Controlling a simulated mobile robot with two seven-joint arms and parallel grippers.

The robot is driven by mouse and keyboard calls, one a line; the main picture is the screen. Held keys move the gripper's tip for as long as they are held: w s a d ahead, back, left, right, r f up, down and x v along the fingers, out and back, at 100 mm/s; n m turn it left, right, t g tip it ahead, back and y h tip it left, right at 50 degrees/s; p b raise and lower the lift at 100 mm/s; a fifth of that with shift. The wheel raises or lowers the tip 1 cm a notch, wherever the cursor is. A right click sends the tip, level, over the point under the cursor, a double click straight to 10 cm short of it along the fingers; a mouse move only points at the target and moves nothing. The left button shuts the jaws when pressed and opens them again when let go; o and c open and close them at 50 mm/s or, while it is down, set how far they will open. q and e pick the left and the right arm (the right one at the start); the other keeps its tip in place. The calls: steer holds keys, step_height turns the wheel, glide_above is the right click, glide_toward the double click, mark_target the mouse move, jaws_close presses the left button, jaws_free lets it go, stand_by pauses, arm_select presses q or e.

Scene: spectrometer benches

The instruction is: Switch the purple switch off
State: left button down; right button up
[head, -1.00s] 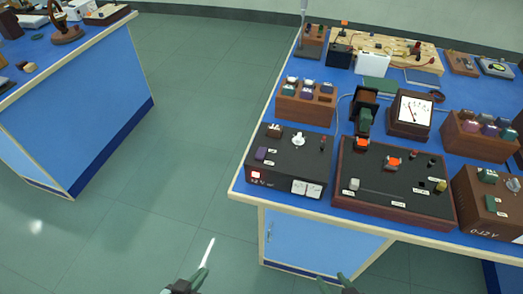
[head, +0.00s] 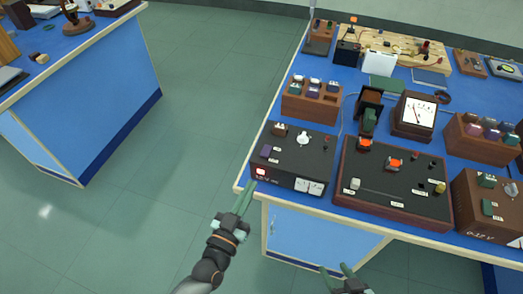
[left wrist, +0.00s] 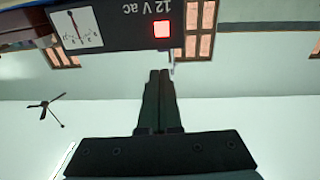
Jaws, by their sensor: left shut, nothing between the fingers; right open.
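The purple switch (head: 266,151) sits on the sloped black top of a power supply box (head: 300,155) at the near left corner of the right bench. A lit red-white indicator (head: 261,171) glows on the box's front, beside the "12 V" lettering; it also shows in the left wrist view (left wrist: 162,29), upside down. My left gripper (head: 246,190) is shut and empty, just in front of and below that front face. The left wrist view shows its closed fingers (left wrist: 160,80) pointing toward the box. My right gripper (head: 345,270) is open, low in front of the bench, and empty.
A larger black panel box (head: 390,190) stands just right of the power supply. A wooden rack (head: 310,103) stands behind it. The blue bench's near edge (head: 320,213) lies below. Open floor is on the left, with another blue bench (head: 90,100) beyond.

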arm_select(q)
steer(key=r+t, duration=0.1)
steer(key=w+r+y, duration=0.1)
steer(key=r, duration=0.1)
steer(key=shift+r+n+t, duration=0.15)
steer(key=shift+n+t, duration=0.25)
steer(key=r+b, duration=0.2)
steer(key=b, duration=0.1)
glide_above(261, 161)
steer(key=shift+w+d, duration=0.2)
steer(key=shift+w, duration=0.25)
steer(key=f+b, duration=0.1)
steer(key=f, duration=0.1)
steer(key=shift+s+a+f+b, duration=0.15)
steer(key=shift+s+f+b, duration=0.2)
steer(key=shift+s+f, duration=0.05)
steer(key=shift+s+f+b, duration=0.15)
steer(key=shift+f+b, duration=0.5)
